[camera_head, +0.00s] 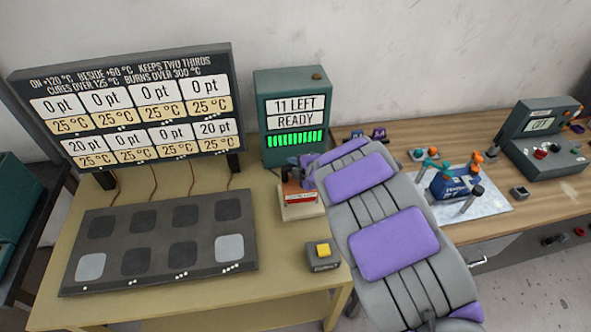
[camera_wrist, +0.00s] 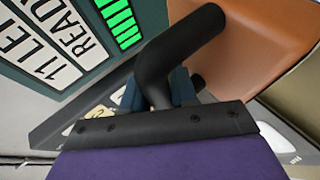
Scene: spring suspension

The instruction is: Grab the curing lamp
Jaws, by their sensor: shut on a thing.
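The curing lamp (camera_head: 296,190) is a small reddish-brown device with a pale label. It stands at a beige block on the yellow table, in front of the green display box. In the wrist view its brown-orange body (camera_wrist: 245,55) fills the upper right, with a thick black curved handle (camera_wrist: 180,52) beside it. My gripper (camera_head: 304,164) is at the top of the lamp, partly hidden by my arm in the head view. In the wrist view my gripper (camera_wrist: 158,92) has its blue-grey fingers shut around the lower part of the black handle.
The green box (camera_head: 291,110) reads "11 LEFT READY" close behind the lamp. A dark plate with several pads (camera_head: 160,240) lies left, under a display board (camera_head: 125,105). A yellow-button box (camera_head: 323,255) stands in front. A wooden bench (camera_head: 400,140) is right.

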